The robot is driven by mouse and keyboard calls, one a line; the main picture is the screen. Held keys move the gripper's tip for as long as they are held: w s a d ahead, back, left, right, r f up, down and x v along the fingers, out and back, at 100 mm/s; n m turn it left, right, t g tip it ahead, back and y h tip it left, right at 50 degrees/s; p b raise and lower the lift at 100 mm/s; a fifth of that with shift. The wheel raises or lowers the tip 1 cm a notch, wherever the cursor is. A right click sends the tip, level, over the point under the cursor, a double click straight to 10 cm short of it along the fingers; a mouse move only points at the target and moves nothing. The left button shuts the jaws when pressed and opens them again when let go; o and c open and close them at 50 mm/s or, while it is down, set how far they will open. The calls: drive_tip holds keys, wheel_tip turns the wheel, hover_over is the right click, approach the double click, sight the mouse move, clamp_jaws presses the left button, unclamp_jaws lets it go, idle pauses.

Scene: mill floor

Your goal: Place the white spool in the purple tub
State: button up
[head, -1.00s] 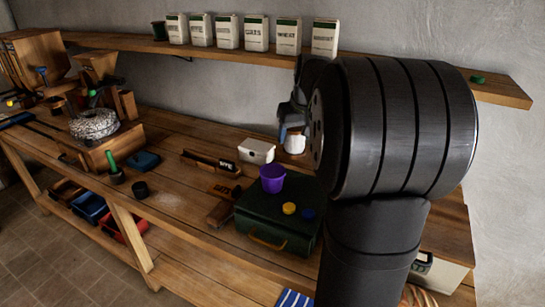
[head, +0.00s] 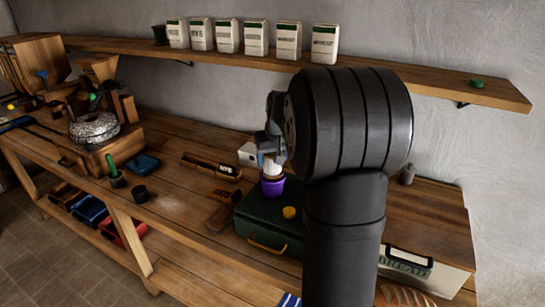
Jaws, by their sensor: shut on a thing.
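The white spool (head: 271,167) is in my gripper (head: 270,152), which is shut on it from above. The spool is at the mouth of the purple tub (head: 271,185), its lower end overlapping the tub's rim in the head view. I cannot tell how far it is inside or whether it touches the tub. The tub stands upright on the dark green case (head: 262,222). My arm hides the right part of the case.
A yellow cap (head: 289,212) lies on the case beside the tub. A white box (head: 248,154) stands just behind. A wooden tray (head: 212,167) lies to the left. The shelf (head: 385,78) with several flour bags runs above the bench. A bread bin (head: 425,272) is at lower right.

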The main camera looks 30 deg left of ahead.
drive_tip(key=shift+f, duration=0.1)
drive_tip(key=o, duration=1)
drive_tip(key=shift+o, duration=0.2)
drive_tip(key=v, duration=1.2)
drive_tip(key=shift+w, duration=0.15)
drive_tip(key=x, duration=1.2)
drive_tip(key=shift+f, duration=0.3)
wheel_tip(320, 180, up, 3)
drive_tip(key=shift+r, duration=0.75)
